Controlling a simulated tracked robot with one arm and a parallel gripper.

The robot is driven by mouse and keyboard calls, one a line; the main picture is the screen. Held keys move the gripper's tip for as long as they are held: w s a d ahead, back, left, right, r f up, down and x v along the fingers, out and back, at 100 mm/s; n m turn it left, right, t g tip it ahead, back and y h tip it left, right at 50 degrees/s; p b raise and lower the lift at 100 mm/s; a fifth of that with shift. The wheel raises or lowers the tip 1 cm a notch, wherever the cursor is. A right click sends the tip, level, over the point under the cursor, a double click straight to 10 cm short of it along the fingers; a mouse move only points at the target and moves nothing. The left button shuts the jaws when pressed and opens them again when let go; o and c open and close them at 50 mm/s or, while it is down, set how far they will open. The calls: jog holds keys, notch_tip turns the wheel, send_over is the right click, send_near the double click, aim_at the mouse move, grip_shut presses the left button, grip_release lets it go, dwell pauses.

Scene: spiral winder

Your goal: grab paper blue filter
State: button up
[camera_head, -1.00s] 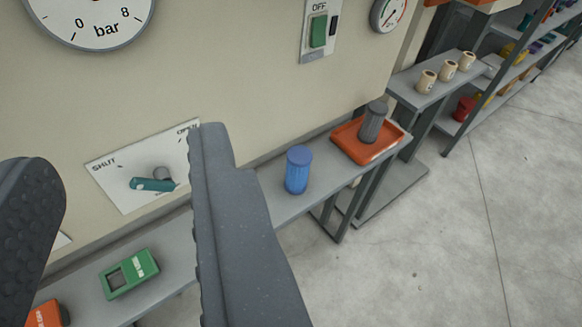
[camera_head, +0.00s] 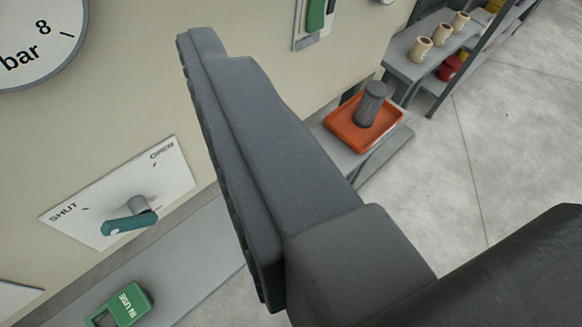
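The blue paper filter is not visible now. A second ago it stood upright on the grey shelf (camera_head: 185,268), right of my gripper's finger, and that stretch of shelf is now covered by the finger. My gripper (camera_head: 245,140) shows only one thick grey finger, slanting across the middle of the view. Its other finger is out of frame. Nothing is seen against the visible finger, and the gripper looks open and empty.
An orange tray (camera_head: 346,131) holds a dark grey cylinder (camera_head: 371,104). A teal valve handle (camera_head: 131,222) sits on the wall plate, above a green box (camera_head: 119,306). Beige cups (camera_head: 420,48) stand on a further shelf. The floor at right is clear.

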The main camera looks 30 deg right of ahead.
jog(key=shift+o, duration=1.2)
jog(key=w+f, duration=0.7)
jog(key=f, duration=0.2)
jog(key=shift+w+d+f+g, duration=0.15)
jog(key=shift+d+f+g, duration=0.1)
jog(key=shift+f+g, duration=0.1)
jog(key=w+d+f+m+g+h, duration=0.15)
jog(key=d+f, duration=0.35)
jog(key=f, duration=0.5)
jog(key=w+d+f+m+h, duration=0.15)
jog(key=d+f, duration=0.25)
jog(key=f, duration=0.5)
jog(key=w+d+f+m+g+h, duration=0.1)
jog(key=d+f+m+h, duration=0.3)
jog(key=f, duration=0.6)
jog(key=w+d+f+n, duration=0.1)
jog(key=w+d+f, duration=0.1)
jog(key=w, duration=0.3)
jog(key=w+d+f+n+y+b, duration=0.1)
jog(key=w+d+f, duration=0.1)
jog(key=w+d, duration=0.3)
jog(key=shift+w+f+b, duration=0.25)
jog(key=shift+w+b, duration=0.05)
jog(key=shift+w, duration=0.2)
jog(key=c, duration=1.1)
